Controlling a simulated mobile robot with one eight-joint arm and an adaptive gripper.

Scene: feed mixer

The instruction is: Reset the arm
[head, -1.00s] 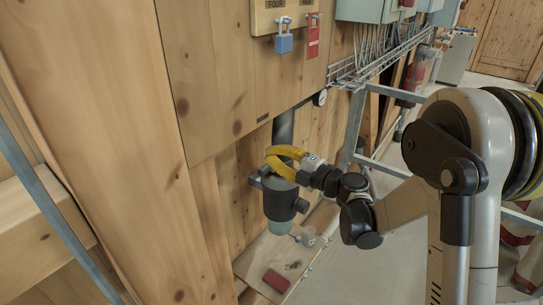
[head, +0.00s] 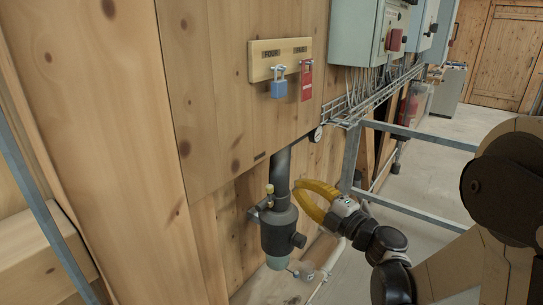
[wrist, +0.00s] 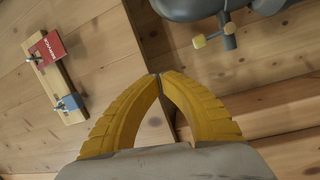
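My gripper (head: 300,184) has yellow curved fingers and shows in the head view just right of the dark pipe fitting. In the wrist view my gripper (wrist: 155,76) has its fingertips together with nothing visible between them. The dark cylindrical fitting (head: 280,230) hangs below a vertical pipe on the wooden wall, with a small brass valve handle (head: 269,190) on its upper left. The handle (wrist: 206,40) also shows in the wrist view, apart from the fingers. My arm reaches in from the lower right.
A wooden board (head: 264,60) on the wall carries a blue padlock (head: 279,88) and a red lockout tag (head: 306,80). Grey electrical boxes (head: 356,35) and a wire tray stand right of it. A metal rail frame (head: 352,155) stands behind my gripper.

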